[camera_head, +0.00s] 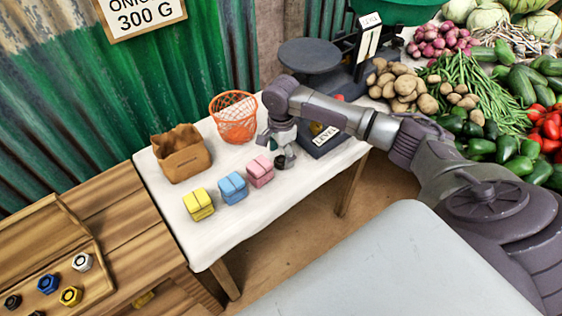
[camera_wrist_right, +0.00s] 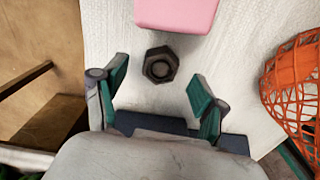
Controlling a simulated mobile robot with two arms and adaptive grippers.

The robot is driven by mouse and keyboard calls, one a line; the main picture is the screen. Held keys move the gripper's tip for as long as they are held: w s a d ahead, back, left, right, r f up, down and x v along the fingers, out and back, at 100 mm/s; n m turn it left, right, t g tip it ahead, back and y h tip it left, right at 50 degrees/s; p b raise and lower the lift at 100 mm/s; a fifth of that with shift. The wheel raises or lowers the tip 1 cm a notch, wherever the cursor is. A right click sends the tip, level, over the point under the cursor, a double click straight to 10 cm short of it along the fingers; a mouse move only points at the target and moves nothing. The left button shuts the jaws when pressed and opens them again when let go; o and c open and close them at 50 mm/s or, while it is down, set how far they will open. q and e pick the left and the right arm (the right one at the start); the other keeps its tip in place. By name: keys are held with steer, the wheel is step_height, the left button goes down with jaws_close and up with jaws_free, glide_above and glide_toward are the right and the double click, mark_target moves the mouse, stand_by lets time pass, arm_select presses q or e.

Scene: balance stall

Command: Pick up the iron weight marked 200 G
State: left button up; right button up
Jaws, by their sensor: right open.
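A dark, six-sided iron weight (camera_wrist_right: 160,65) with a round recess in its top stands on the white cloth, in the right wrist view. No mark can be read on it. In the head view the dark weight (camera_head: 280,162) shows just under my right gripper, partly hidden. My right gripper (camera_head: 279,148) is open and empty, pointing down over the cloth. In the wrist view its green finger pads (camera_wrist_right: 158,92) are spread wide, with the weight ahead between them, apparently untouched. My left gripper is not in view.
Pink (camera_head: 260,171), blue (camera_head: 233,187) and yellow (camera_head: 198,204) blocks stand in a row close to the weight. An orange wire basket (camera_head: 234,117) and a brown bag (camera_head: 181,153) stand behind. A balance (camera_head: 310,57) and vegetables are to the right. A wooden tray (camera_head: 40,240) holds several coloured weights.

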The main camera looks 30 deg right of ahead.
step_height(320, 180, down, 2)
steer(key=shift+f, duration=0.1)
jaws_close()
stand_by(0.4)
